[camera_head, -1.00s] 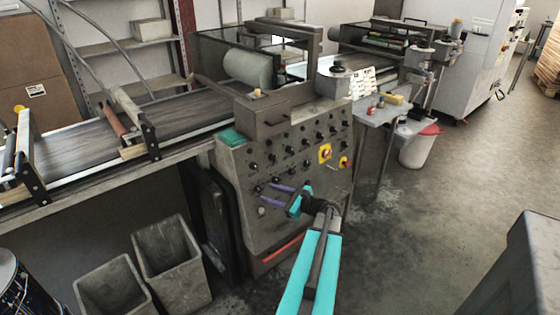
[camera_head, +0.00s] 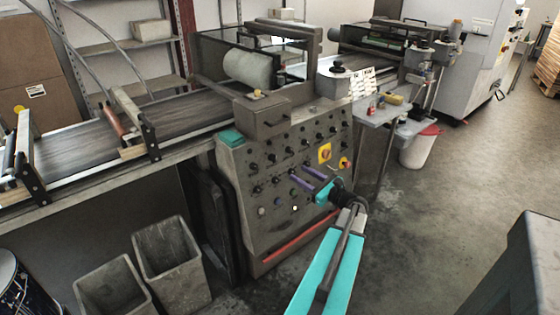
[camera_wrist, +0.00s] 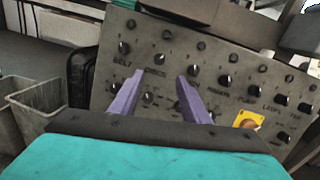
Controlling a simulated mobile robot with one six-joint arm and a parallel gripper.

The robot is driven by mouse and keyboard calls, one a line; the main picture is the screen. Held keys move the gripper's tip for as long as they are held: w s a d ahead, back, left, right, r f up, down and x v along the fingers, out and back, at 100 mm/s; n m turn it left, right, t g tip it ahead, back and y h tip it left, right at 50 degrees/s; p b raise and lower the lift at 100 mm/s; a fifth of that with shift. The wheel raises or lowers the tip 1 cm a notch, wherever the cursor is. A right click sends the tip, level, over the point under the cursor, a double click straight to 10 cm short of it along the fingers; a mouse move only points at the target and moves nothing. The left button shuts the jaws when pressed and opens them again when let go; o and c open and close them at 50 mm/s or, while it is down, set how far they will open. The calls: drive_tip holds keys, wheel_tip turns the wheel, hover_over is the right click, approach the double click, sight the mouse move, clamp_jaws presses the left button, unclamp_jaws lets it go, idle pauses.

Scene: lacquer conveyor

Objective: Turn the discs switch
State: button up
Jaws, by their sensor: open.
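The grey control panel (camera_head: 285,215) carries rows of black knobs with white marks. In the wrist view, a label that reads like DISCS sits just under a black knob, the discs switch (camera_wrist: 159,59). Its pointer looks roughly upright, though it is small. My gripper (camera_head: 293,174) is in front of the panel with its purple fingers apart and nothing between them. In the wrist view the gripper (camera_wrist: 161,77) has its fingertips on either side of and just below that knob. I cannot tell whether they touch the panel. The left finger partly hides the lower row.
Neighbouring knobs, such as the BELT knob (camera_wrist: 124,47), stand close by. A yellow-backed switch (camera_head: 325,152) is to the right on the panel. Grey bins (camera_head: 170,262) stand at lower left. The floor (camera_head: 430,235) to the right is clear.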

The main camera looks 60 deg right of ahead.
sight(275, 158)
drive_tip(key=p+x, duration=0.1)
drive_tip(key=x, duration=1.2)
drive_tip(key=shift+p, duration=0.35)
drive_tip(key=shift+w+a, duration=0.1)
drive_tip(key=c, duration=1)
drive_tip(key=shift+d+r, duration=0.1)
drive_tip(key=shift+d, duration=0.35)
drive_tip(key=shift+a, duration=0.25)
drive_tip(key=shift+c, duration=0.3)
